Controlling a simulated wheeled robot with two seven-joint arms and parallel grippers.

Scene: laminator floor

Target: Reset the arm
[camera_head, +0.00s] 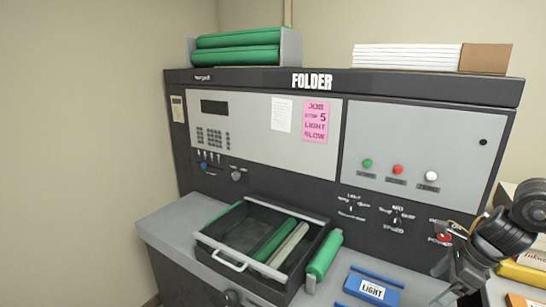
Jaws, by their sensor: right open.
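My right arm comes in from the right edge, and my right gripper (455,280) is low at the right, in front of the folder machine's (250,179) lower right panel. It is open, and I see nothing held in it. It is near the red power knob (444,237); I cannot tell if it touches it. My left gripper is not in view.
A dark tray (211,247) with green and pale rollers sits on the grey ledge (170,232). A blue block marked LIGHT (373,289) lies left of my gripper. Yellow and white boxes (525,272) are at the right.

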